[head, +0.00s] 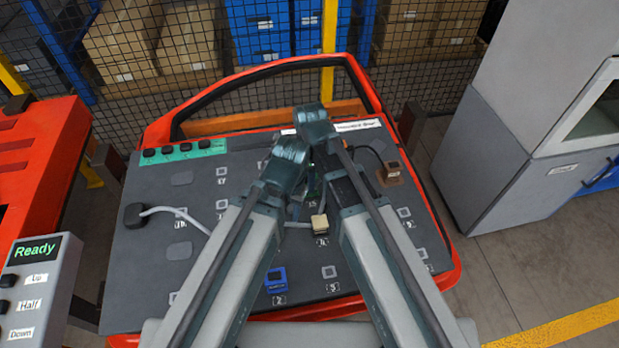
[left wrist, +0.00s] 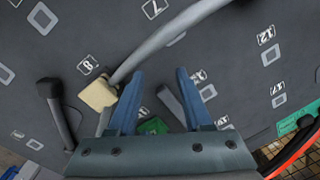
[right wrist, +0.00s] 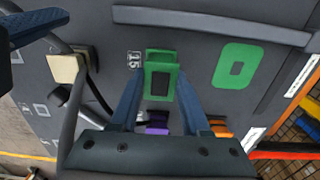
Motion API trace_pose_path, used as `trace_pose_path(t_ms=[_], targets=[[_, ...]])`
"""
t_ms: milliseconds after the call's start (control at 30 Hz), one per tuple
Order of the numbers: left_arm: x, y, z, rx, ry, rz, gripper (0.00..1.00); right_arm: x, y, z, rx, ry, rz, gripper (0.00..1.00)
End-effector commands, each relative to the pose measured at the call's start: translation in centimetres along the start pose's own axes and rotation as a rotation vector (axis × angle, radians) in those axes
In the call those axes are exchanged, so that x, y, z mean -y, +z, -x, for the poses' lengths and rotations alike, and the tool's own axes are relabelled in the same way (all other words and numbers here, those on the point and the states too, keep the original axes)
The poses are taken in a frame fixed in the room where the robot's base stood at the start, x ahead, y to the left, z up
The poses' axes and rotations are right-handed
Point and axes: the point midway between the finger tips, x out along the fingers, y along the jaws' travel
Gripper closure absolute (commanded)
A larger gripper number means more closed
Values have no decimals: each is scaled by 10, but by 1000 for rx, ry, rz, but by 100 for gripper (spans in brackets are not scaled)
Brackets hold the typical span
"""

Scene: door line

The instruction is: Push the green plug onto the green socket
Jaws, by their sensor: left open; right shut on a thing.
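My right gripper (right wrist: 158,90) is shut on the green plug (right wrist: 163,55), a green block with a dark middle, beside the label 15 on the grey panel. A green ring (right wrist: 238,65) with a grey centre lies on the panel to its right; I cannot tell whether it is the green socket. The part below the plug is hidden, so I cannot tell whether it is seated. In the head view, my right gripper (head: 318,165) largely hides this spot. My left gripper (left wrist: 158,85) is open; a green part (left wrist: 152,126) shows between its fingers.
A cream connector (left wrist: 98,94) on a grey cable is beside my left gripper. A blue block (head: 275,280) sits on the near panel, a brown block (head: 390,173) at the right. A red frame (head: 445,278) edges the panel. Purple (right wrist: 157,122) and orange (right wrist: 222,130) parts show near my right gripper.

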Motion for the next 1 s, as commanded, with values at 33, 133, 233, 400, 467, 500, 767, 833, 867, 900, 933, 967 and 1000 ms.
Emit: trace_pose_path(t_ms=[33, 133, 233, 400, 467, 500, 767, 833, 867, 900, 933, 967, 1000], targets=[[0, 0, 1, 0, 0, 0, 50, 0, 0, 1, 0, 0, 0, 100], [0, 0, 5, 0, 0, 0, 50, 0, 0, 5, 0, 0, 0, 100], [1, 1, 12, 0, 0, 0, 50, 0, 0, 12, 0, 0, 0, 100], [2, 1, 23, 0, 0, 0, 50, 0, 0, 24, 0, 0, 0, 100], [3, 2, 27, 0, 0, 0, 50, 0, 0, 28, 0, 0, 0, 100], [3, 2, 30, 0, 0, 0, 50, 0, 0, 30, 0, 0, 0, 100], [4, 3, 47, 0, 0, 0, 50, 0, 0, 48, 0, 0, 0, 100], [5, 3, 52, 0, 0, 0, 50, 0, 0, 52, 0, 0, 0, 100], [5, 3, 54, 0, 0, 0, 50, 0, 0, 54, 0, 0, 0, 100], [5, 3, 56, 0, 0, 0, 50, 0, 0, 57, 0, 0, 0, 100], [6, 3, 58, 0, 0, 0, 50, 0, 0, 59, 0, 0, 0, 100], [6, 4, 60, 0, 0, 0, 50, 0, 0, 61, 0, 0, 0, 100], [6, 4, 63, 0, 0, 0, 50, 0, 0, 63, 0, 0, 0, 100]])
